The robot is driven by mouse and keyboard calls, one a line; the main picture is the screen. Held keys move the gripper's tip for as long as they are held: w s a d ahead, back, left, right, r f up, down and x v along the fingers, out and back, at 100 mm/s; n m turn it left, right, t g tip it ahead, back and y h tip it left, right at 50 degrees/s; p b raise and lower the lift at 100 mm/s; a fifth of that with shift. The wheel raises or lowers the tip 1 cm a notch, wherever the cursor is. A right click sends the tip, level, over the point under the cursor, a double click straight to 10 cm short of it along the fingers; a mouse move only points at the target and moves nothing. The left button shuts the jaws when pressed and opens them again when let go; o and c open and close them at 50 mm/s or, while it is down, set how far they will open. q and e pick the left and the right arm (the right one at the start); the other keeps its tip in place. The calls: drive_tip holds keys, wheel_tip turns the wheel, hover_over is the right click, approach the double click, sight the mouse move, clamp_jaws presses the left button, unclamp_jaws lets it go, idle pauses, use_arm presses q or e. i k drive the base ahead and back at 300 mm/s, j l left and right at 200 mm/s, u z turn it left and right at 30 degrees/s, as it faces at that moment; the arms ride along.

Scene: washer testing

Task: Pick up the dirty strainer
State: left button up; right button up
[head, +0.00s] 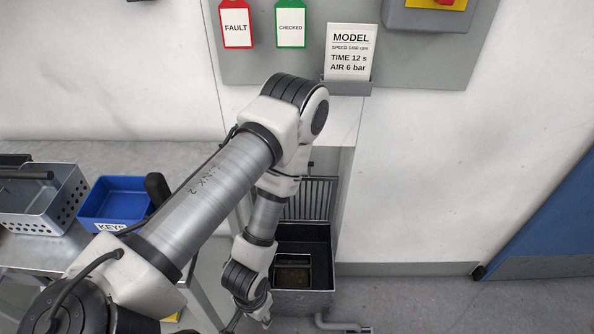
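No strainer can be made out with certainty. A dark floor basin (315,243) stands below the wall board. Inside it is a square, brownish recessed part (293,272); I cannot tell whether this is the strainer or murky water. My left arm comes in from the left and bends down in front of the basin's left side. Only a small part of my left gripper (260,321) shows at the bottom, beside the basin's front left corner; its fingers are mostly hidden, so its opening cannot be told. My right gripper is out of view.
A metal bench (115,158) at left holds a perforated grey basket (38,222) and a blue KEYS tray (92,213). A drain pipe (343,326) lies by the basin's right side. Floor to the right is clear. FAULT (236,30) and CHECKED (290,28) tags hang above.

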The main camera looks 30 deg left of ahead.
sight(291, 271)
drive_tip(key=k+u, duration=0.1)
drive_tip(key=u, duration=0.55)
drive_tip(key=i+u, duration=0.1)
drive_tip(key=u, duration=0.35)
drive_tip(key=l, duration=1.05)
drive_tip(key=i+l+u, duration=0.1)
drive_tip(key=l, duration=1)
